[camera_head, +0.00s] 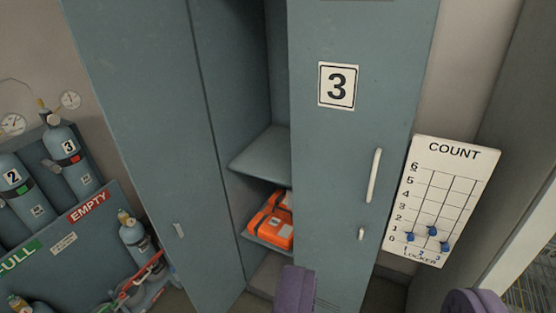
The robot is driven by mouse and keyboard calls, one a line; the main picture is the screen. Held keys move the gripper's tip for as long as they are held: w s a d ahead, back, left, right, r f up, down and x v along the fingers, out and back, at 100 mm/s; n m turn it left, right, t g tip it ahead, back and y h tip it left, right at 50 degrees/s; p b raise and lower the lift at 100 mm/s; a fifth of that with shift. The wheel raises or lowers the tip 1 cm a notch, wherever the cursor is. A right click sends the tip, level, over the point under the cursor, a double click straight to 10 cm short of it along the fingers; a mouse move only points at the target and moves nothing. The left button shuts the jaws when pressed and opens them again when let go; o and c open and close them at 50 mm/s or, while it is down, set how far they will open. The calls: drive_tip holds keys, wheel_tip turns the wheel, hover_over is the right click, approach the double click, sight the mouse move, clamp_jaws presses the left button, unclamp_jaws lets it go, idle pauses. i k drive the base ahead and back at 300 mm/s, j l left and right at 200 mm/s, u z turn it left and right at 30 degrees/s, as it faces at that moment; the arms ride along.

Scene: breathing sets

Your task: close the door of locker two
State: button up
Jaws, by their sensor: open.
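An open locker (265,140) stands in the middle, with a shelf and orange cases (270,222) inside. A grey-blue door (140,120) stands swung out on its left, with a small latch near its free edge. No number shows on it, so I cannot read whether it is locker two. To the right is a shut door marked 3 (325,170) with a white handle. My gripper (385,300) is open and empty at the bottom edge, its two purple fingers wide apart in front of door 3. It appears apart from the open door.
A rack (100,240) with gas cylinders, gauges and FULL and EMPTY labels stands on the left, close to the open door. A white COUNT board (440,200) with blue markers hangs at right. A pale-edged frame (520,245) borders the lower right.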

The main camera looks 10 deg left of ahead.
sight(138, 59)
drive_tip(key=i+j, duration=0.15)
drive_tip(key=j, duration=0.2)
drive_tip(key=i+j, duration=0.1)
drive_tip(key=j, duration=0.3)
drive_tip(key=i+j, duration=0.15)
drive_tip(key=j, duration=0.2)
drive_tip(key=i+j, duration=0.15)
drive_tip(key=j, duration=0.25)
